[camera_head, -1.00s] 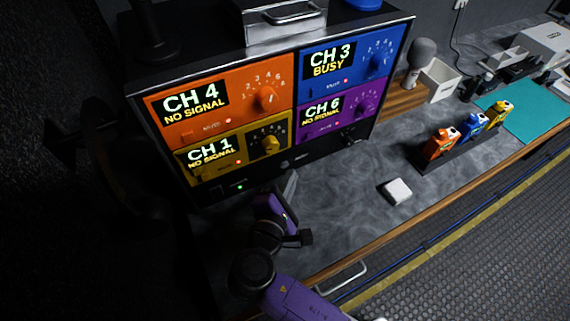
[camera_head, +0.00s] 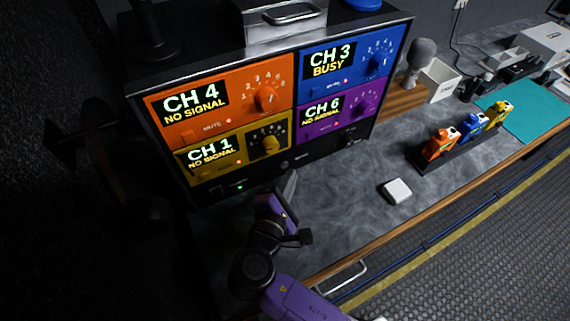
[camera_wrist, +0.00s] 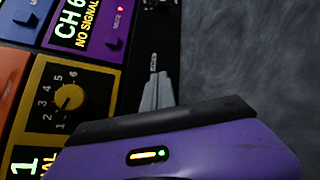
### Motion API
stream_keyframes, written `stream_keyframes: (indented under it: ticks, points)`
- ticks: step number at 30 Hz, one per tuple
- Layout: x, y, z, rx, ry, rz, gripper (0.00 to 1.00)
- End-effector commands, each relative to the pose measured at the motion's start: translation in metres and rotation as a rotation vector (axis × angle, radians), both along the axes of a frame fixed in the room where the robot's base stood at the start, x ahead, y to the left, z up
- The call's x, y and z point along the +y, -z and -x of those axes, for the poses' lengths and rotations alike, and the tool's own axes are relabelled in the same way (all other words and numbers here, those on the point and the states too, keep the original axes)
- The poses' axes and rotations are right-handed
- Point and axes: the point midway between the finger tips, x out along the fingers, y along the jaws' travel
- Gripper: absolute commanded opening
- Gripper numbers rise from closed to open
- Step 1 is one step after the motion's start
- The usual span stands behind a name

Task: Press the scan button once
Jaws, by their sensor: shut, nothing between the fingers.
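The rack of channel panels (camera_head: 215,190) stands at the left of the bench, with a black strip along its bottom. A small round dark part (camera_head: 284,164) sits on that strip; I cannot read a label, so I cannot tell whether it is the scan button. My gripper (camera_head: 291,184) is shut and empty, just in front of the strip and below that round part. In the wrist view, the grey fingers (camera_wrist: 157,92) point at the black strip, beside a small white marking (camera_wrist: 153,63). Whether the fingertips touch the strip is not clear.
CH 4 and CH 1 show NO SIGNAL, CH 3 BUSY, CH 6 NO SIGNAL. The yellow panel's knob (camera_head: 269,144) is close to my gripper. The bench between is clear.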

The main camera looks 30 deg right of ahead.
Motion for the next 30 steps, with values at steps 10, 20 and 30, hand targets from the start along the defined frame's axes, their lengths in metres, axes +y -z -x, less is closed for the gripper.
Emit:
stream_keyframes:
  ticks: [10, 20, 30]
  points:
    - [0.000, -0.001, -0.008, -0.001, 0.000, -0.001, 0.00]
    - [0.000, 0.000, -0.008, -0.001, 0.000, -0.001, 0.00]
    - [0.000, 0.000, -0.012, 0.000, 0.000, 0.000, 0.00]
